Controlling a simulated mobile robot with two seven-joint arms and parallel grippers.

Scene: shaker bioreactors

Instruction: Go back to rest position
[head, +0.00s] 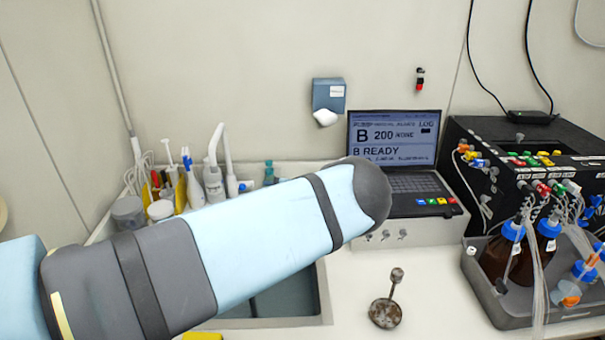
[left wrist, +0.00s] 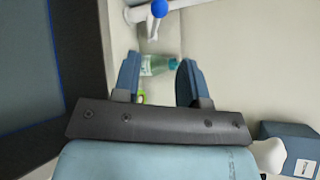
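My left arm reaches in from the left across the head view, over the sink, and ends in a dark rounded joint. The left gripper is not visible there. In the left wrist view the two blue fingers of my left gripper (left wrist: 158,62) stand apart. A small teal bottle (left wrist: 157,65) shows between them, seemingly behind them, with no clear contact. What seems to be the same bottle (head: 268,172) stands behind the sink in the head view. My right gripper is in neither view.
The sink (head: 290,322) lies partly under my arm. A laptop (head: 410,182) stands behind the arm's end. A metal tool (head: 385,312) lies on the white counter (head: 432,290). A grey tray (head: 487,300) with brown bottles is at right. A wall dispenser (head: 328,95) hangs behind.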

